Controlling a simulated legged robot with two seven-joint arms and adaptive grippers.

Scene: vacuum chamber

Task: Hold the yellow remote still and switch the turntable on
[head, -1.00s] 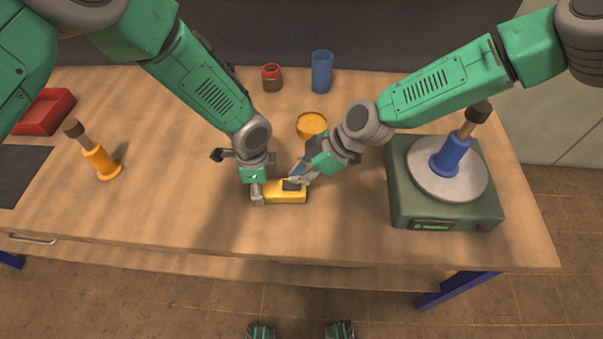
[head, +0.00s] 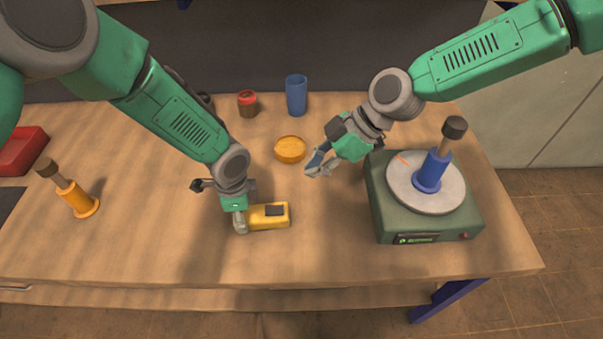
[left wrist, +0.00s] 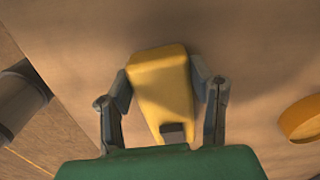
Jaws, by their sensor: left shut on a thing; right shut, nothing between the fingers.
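The yellow remote (head: 257,222) lies on the table, with a dark patch on its top towards the right end. My left gripper (head: 240,222) is shut on its left end; in the left wrist view the remote (left wrist: 162,85) sits between the two fingers (left wrist: 163,95). My right gripper (head: 318,166) is shut and empty, above the table to the right of the remote and apart from it. The turntable (head: 395,212) is a green box with a grey disc, at the right. Its front panel shows a lit green display. A blue-based piece with a dark top (head: 434,165) stands on the disc.
An orange dish (head: 290,149), a red-lidded jar (head: 247,103) and a blue cup (head: 296,95) stand at the back. An orange-based piece (head: 78,200) and a red tray (head: 22,150) are at the left. The table front is clear.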

